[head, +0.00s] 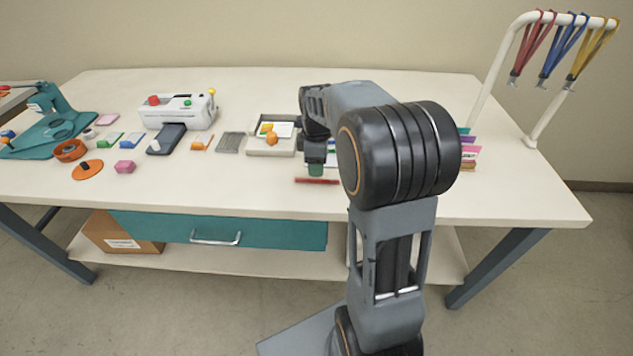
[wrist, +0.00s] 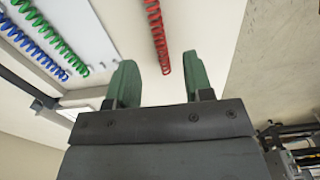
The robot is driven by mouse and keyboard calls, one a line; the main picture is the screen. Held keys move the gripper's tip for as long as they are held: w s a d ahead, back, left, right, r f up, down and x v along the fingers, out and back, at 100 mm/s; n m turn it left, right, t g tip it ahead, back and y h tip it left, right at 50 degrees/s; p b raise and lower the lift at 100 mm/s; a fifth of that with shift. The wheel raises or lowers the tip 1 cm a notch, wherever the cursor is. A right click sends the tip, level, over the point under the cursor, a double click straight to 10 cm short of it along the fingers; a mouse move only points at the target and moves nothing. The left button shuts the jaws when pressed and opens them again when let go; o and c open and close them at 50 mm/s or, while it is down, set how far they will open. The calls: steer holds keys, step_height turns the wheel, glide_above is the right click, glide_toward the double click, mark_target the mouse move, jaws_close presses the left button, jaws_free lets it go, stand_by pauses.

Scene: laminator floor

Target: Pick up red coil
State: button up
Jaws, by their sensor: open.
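The red coil (wrist: 158,35) is a thin spiral in the wrist view, lying on the cream tabletop. It runs down from the top edge, and its near end lies between and beyond the two green fingertips. In the head view it is a short red strip (head: 317,181) near the table's front edge. My gripper (wrist: 163,80) is open and empty, with its fingers apart on either side of the coil's line. In the head view my gripper (head: 316,169) is just above and behind the coil, partly hidden by my arm. I cannot tell the exact height above the table.
A green coil (wrist: 45,30) and a blue coil (wrist: 35,50) lie on a pale surface at left in the wrist view. A white tray (head: 257,149) stands left of my gripper. A white laminator (head: 178,110) is farther left. Lanyards hang on a rack (head: 508,55) at right.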

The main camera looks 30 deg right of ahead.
mark_target(317, 179)
steer(key=shift+f, duration=2.65)
jaws_close()
